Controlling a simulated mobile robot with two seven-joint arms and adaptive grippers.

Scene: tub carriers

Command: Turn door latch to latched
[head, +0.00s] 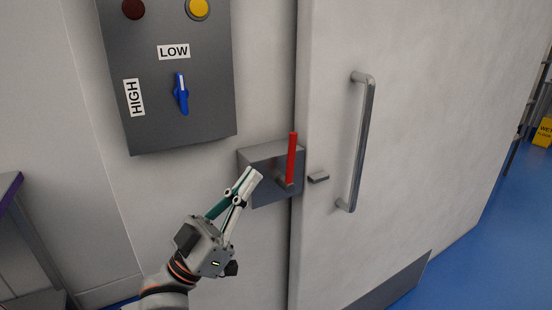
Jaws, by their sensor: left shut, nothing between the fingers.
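The door latch (291,160) is a red lever on a grey metal box (262,153) fixed to the wall beside the door. The red lever stands nearly upright. A small grey catch (319,177) sticks out of the door (420,110) just right of the lever. My left gripper (250,176) is shut and empty. Its fingertips are in front of the box, left of the lever and apart from it in the picture. I cannot tell whether the fingertips touch the box. My right gripper is not in view.
A vertical metal door handle (361,140) is right of the latch. A grey control panel (215,125) with a blue knob (181,94) hangs above left. A table edge (12,190) is at the far left. Blue floor (490,225) is open at the right.

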